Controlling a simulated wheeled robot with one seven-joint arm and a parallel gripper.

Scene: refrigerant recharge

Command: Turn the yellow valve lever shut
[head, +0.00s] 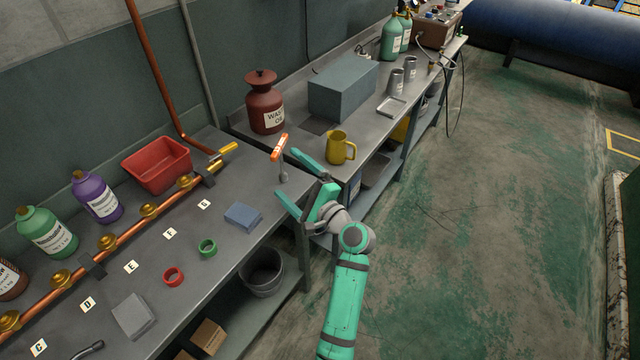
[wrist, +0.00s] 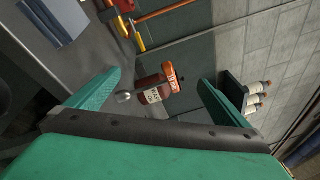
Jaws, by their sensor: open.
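The yellow valve lever (head: 228,150) is at the far right end of the copper pipe (head: 118,238), beside the red bin. It also shows in the wrist view (wrist: 138,38), above and left of the space between my fingers.
An orange-topped upright piece (head: 279,147) with a grey lower end stands close by my fingertips. The red bin (head: 158,165), waste oil jug (head: 265,103), yellow mug (head: 339,148) and blue block (head: 243,216) are nearby. Open floor lies at the right.

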